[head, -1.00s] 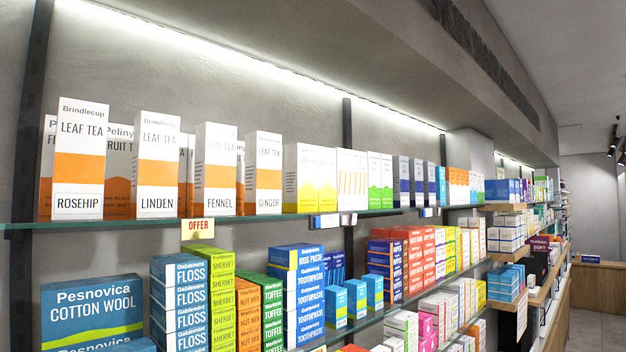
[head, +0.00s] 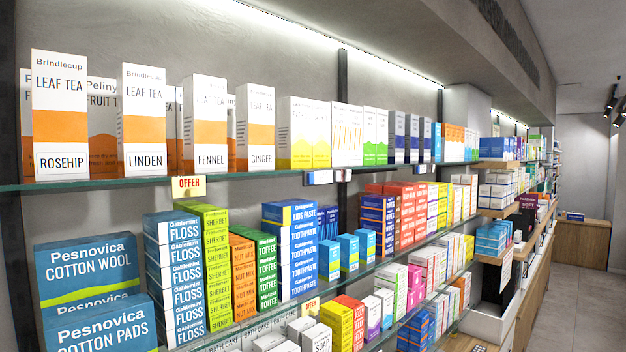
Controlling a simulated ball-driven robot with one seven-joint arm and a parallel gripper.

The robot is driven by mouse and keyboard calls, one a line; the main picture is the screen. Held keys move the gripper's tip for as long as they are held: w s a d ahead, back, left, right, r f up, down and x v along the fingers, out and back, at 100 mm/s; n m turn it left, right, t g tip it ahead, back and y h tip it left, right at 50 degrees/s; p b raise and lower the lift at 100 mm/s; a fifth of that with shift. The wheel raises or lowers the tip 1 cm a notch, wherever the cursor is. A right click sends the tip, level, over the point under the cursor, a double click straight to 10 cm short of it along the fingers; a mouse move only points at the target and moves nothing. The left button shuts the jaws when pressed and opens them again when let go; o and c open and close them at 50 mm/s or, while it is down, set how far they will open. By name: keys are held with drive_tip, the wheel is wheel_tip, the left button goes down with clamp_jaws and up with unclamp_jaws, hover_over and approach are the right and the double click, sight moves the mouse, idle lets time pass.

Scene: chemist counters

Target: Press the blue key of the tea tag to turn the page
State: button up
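Leaf tea boxes, white with orange bands, stand on the glass upper shelf (head: 80,187): rosehip (head: 60,110), linden (head: 143,120), fennel (head: 205,125) and ginger (head: 256,127). Right of the ginger box, a small pale tag (head: 318,178) hangs on the shelf edge, with another (head: 343,176) beside it. Blue shows on this pair, but they are too small to make out keys or a page. A further small tag (head: 425,169) is on the same edge. My gripper is not in view.
Lower shelves hold cotton wool (head: 88,265), floss (head: 174,265), toothpaste (head: 292,250) and other cartons. Wooden shelves (head: 500,212) jut out farther right. Floor (head: 580,310) is clear at lower right.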

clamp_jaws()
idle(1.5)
